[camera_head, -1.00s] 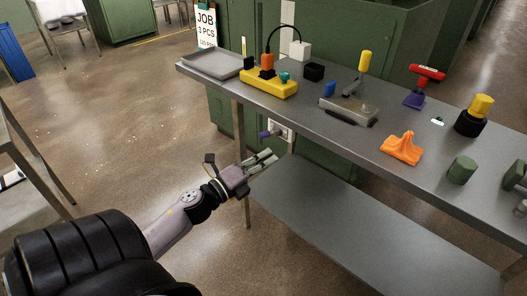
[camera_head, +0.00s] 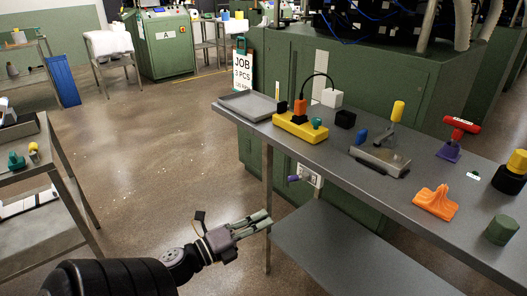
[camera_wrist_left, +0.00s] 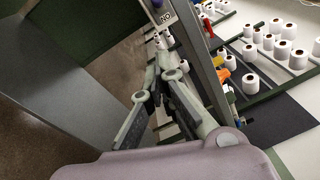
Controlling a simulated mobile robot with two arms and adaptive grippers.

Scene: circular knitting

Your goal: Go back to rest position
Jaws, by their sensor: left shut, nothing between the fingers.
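My left gripper (camera_head: 250,223) is in the lower middle of the head view, shut and empty. It is in front of the long grey workbench (camera_head: 330,150), below its top and apart from it. In the left wrist view my left gripper's fingers (camera_wrist_left: 158,90) show in the middle with nothing held. My right gripper is in neither current view.
The bench holds a grey tray (camera_head: 247,104), a yellow power strip (camera_head: 299,127), an orange cloth-like piece (camera_head: 435,201) and several other items. Its lower shelf (camera_head: 340,255) is bare. A grey cart (camera_head: 20,165) stands at the left. Open floor (camera_head: 160,160) lies between.

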